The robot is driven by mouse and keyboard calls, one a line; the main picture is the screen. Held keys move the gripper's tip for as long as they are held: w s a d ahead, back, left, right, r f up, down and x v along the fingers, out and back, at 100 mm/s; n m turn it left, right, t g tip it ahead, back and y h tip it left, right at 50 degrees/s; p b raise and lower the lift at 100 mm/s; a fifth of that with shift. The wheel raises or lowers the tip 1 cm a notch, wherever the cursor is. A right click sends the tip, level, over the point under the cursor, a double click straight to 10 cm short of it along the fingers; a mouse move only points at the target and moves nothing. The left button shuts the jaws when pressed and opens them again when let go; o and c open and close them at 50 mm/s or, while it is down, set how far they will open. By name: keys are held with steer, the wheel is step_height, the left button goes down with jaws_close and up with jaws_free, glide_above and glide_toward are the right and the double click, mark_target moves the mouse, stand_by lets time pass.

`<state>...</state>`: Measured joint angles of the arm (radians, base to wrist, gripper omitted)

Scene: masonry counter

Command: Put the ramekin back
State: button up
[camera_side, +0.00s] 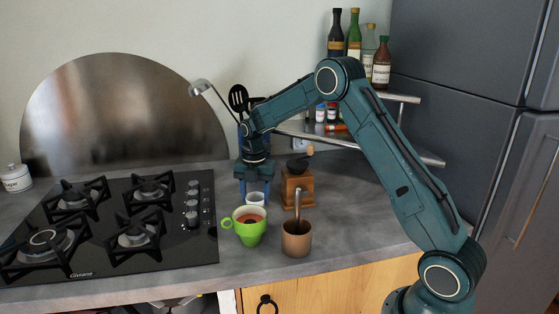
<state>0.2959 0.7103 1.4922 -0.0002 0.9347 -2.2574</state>
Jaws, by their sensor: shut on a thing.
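The ramekin (256,199) is a small white cup, seen just behind the green mug. My gripper (255,190) points down from above with its blue fingers on either side of the ramekin, shut on it. The ramekin's lower part is hidden by the green mug's rim, so I cannot tell whether it touches the counter.
A green mug (249,234) of brown liquid and a brown cup (296,244) holding a metal utensil stand in front. A wooden grinder (297,190) stands close at right. The gas hob (190,256) lies left. Bare counter (345,212) shows at right.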

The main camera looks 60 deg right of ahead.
steer(key=shift+f, duration=0.1)
steer(key=o, duration=1.1)
step_height(320, 180, up, 12)
steer(key=shift+r, duration=0.15)
stand_by(0.5)
